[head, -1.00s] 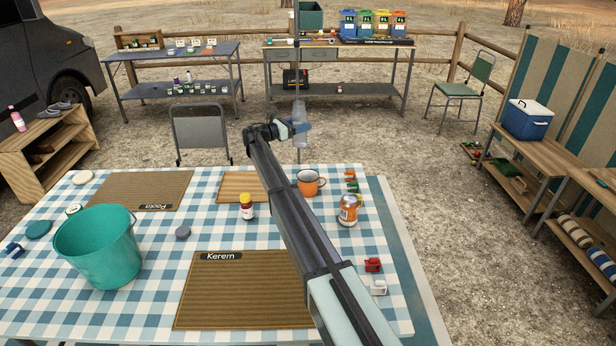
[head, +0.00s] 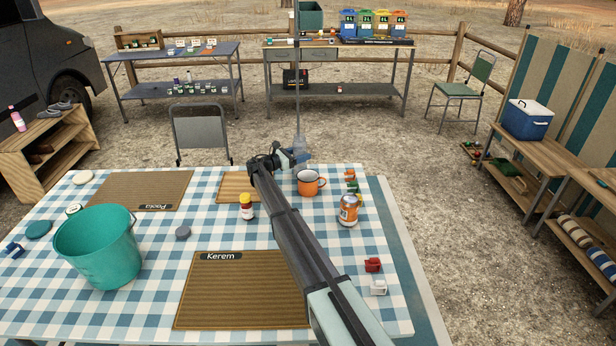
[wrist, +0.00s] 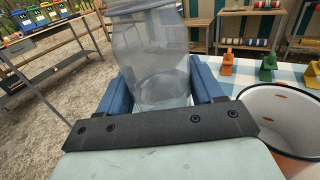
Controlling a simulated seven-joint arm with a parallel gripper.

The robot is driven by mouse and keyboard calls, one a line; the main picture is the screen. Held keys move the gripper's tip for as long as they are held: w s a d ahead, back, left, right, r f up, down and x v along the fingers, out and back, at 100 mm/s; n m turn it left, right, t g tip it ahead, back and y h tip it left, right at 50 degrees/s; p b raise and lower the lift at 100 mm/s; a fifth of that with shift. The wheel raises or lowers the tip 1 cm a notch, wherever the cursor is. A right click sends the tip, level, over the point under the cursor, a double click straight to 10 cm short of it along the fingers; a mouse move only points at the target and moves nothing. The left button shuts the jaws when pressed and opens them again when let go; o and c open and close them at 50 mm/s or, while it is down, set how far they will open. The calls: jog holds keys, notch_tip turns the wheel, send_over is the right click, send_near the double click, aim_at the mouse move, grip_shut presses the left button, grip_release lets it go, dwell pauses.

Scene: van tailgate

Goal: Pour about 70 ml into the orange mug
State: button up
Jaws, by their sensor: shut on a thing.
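The orange mug (head: 309,184) stands on the checked tablecloth at the far edge, right of my arm. In the wrist view its rim and pale inside (wrist: 284,112) show at the lower right; the inside looks empty apart from small orange marks. My gripper (head: 299,152) is just beyond and above the mug, over the table's far edge. Its blue fingers are shut on a clear bottle (wrist: 155,62), also faintly visible in the head view (head: 299,145). The bottle looks close to upright in the wrist view. I cannot tell how much liquid it holds.
An orange can (head: 348,210) and several coloured clips (head: 351,187) stand right of the mug. A small red-labelled bottle (head: 247,207) is left of my arm. A teal bucket (head: 98,250) stands at the left. Woven mats (head: 245,292) lie on the cloth.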

jog(key=shift+s+r+m, duration=0.1)
jog(key=shift+m, duration=0.3)
jog(key=shift+s+m, duration=0.1)
jog(key=shift+m, duration=0.7)
jog(key=m, duration=0.1)
jog(key=m+h, duration=0.1)
jog(key=m, duration=0.1)
jog(key=shift+s+d, duration=0.1)
jog(key=shift+s, duration=0.25)
jog(key=shift+s+d+r+m+h, duration=0.15)
jog(key=shift+r+m+h, duration=0.1)
jog(key=shift+m, duration=0.35)
jog(key=shift+s+a+r+m+h, duration=0.15)
jog(key=shift+r+m+h, duration=0.1)
jog(key=shift+m, duration=0.35)
jog(key=shift+w+f+m+h, duration=0.2)
jog(key=shift+f+m+h, duration=0.1)
jog(key=shift+f+m, duration=0.85)
jog(key=m, duration=0.2)
jog(key=r+m+g, duration=0.1)
jog(key=shift+w+r+m+h, duration=0.25)
jog(key=shift+w+m+h, duration=0.1)
jog(key=shift+w+h, duration=0.05)
jog(key=shift+m+g, duration=0.3)
jog(key=shift+m, duration=0.7)
